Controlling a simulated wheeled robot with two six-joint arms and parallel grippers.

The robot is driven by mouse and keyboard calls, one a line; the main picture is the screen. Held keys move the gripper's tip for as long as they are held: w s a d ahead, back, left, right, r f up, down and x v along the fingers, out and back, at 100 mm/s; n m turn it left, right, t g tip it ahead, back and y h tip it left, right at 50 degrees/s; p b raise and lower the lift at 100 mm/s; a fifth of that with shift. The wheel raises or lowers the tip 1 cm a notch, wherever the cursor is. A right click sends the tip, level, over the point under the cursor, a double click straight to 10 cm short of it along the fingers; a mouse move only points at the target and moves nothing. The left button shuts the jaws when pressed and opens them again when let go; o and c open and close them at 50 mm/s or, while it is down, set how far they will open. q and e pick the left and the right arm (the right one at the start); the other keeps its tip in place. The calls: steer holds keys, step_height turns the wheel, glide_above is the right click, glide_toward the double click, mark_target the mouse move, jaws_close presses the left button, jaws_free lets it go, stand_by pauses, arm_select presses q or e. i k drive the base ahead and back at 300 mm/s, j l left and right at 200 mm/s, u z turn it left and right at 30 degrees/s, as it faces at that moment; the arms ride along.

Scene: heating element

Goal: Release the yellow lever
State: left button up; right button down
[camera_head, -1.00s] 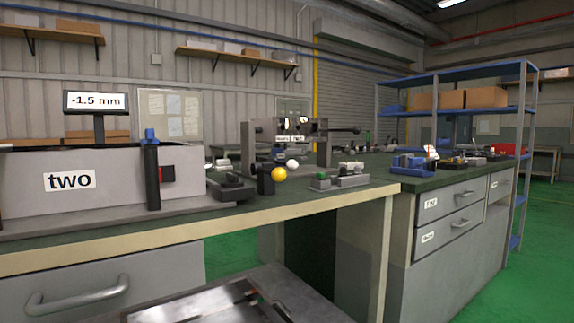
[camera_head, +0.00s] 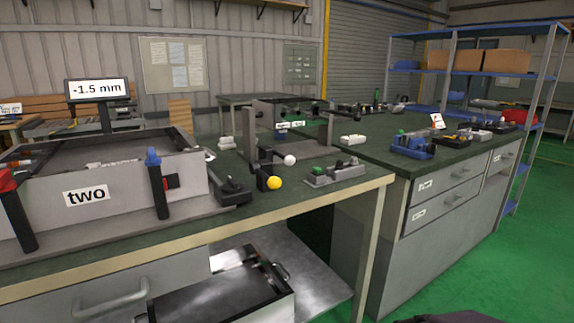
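The yellow ball knob of the lever (camera_head: 274,183) shows near the middle of the bench, at the front of a grey metal fixture (camera_head: 306,134). A white ball knob (camera_head: 290,160) sits just behind and to the right of it. The yellow knob's lever joins a black part (camera_head: 262,178) at its left. Neither of my grippers shows. A dark shape at the bottom right edge cannot be told clearly.
A grey box labelled "two" (camera_head: 120,194) with blue- and red-topped black posts stands at left, under a "-1.5 mm" display (camera_head: 97,89). A small button box (camera_head: 334,173) lies right of the yellow knob. An open drawer tray (camera_head: 222,292) sits below the bench. Green floor at right is clear.

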mark_target(274, 182)
steer(key=i+l+u, duration=0.1)
steer(key=i+l, duration=0.25)
steer(key=l, duration=0.3)
steer(key=i+l+u, duration=0.25)
steer(key=l, duration=0.4)
steer(key=i+l, duration=0.2)
steer(key=l, duration=0.2)
steer(key=j, duration=0.65)
steer(key=u, duration=0.05)
